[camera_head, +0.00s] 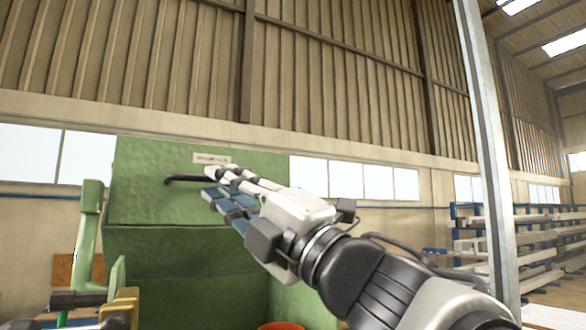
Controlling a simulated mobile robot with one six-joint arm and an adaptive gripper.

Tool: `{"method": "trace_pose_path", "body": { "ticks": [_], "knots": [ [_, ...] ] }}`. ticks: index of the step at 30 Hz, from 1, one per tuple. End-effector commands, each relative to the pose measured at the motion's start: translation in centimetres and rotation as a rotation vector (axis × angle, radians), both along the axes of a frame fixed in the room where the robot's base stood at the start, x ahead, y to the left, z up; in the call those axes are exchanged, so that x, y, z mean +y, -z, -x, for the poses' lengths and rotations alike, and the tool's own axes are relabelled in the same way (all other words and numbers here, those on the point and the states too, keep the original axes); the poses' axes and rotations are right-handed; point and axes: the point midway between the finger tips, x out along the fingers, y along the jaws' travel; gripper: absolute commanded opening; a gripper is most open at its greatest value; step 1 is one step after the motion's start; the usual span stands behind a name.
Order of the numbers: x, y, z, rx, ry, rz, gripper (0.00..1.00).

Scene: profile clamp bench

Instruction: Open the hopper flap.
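The hopper is a large green box (180,260) left of centre. Its upper front panel, which looks like the flap (140,205), lies flush above the lower front and looks shut. A dark bar handle (183,178) sticks out on this panel under a small white label (211,158). My gripper (209,184) comes in from the lower right, with its fingertips at the right part of the handle. The fingers hide that part of the handle. I cannot tell whether they touch it or how far apart they are.
Green machine parts (88,220) with a yellow-brown block (122,308) stand at the lower left. An orange-red round thing (281,326) shows at the bottom edge. A grey post (487,150) stands right of my arm, with a pipe rack (520,235) behind.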

Motion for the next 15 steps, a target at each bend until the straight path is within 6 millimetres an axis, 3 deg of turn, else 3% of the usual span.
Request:
{"method": "trace_pose_path", "body": {
  "ticks": [6, 15],
  "knots": [
    [1.8, -1.3, -1.2, 0.0, -0.001, 0.0, 0.17],
    [2.1, -1.3, -1.4, 0.0, 0.001, 0.0, 0.17]
  ]
}}
